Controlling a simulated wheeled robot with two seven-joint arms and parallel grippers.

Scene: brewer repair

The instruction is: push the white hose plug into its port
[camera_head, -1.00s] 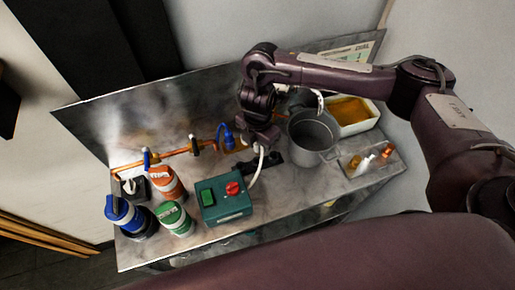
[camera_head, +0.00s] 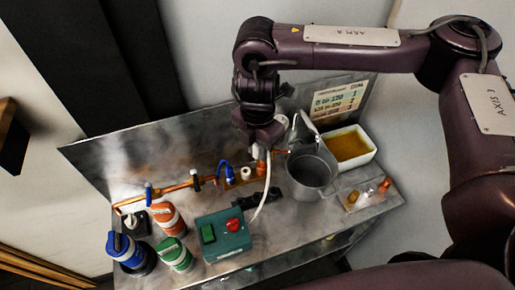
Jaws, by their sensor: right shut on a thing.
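My right gripper (camera_head: 259,150) points down over the back of the bench, shut on the white hose plug, which is mostly hidden by the fingers. The white hose (camera_head: 266,190) hangs from it and curves down to the teal box (camera_head: 222,234) with a green switch and red knob. Just below the gripper, an orange-copper fitting (camera_head: 261,168) stands on the copper pipe assembly, with a short white fitting (camera_head: 246,173) to its left. I cannot tell which is the port or whether the plug touches it. My left gripper is not in view.
A metal pot (camera_head: 312,172) stands close to the right of the gripper, with a bin of amber liquid (camera_head: 348,145) behind it. A blue valve (camera_head: 226,170) is on the pipe to the left. Several bottles stand at front left. A tray (camera_head: 368,194) holds small fittings.

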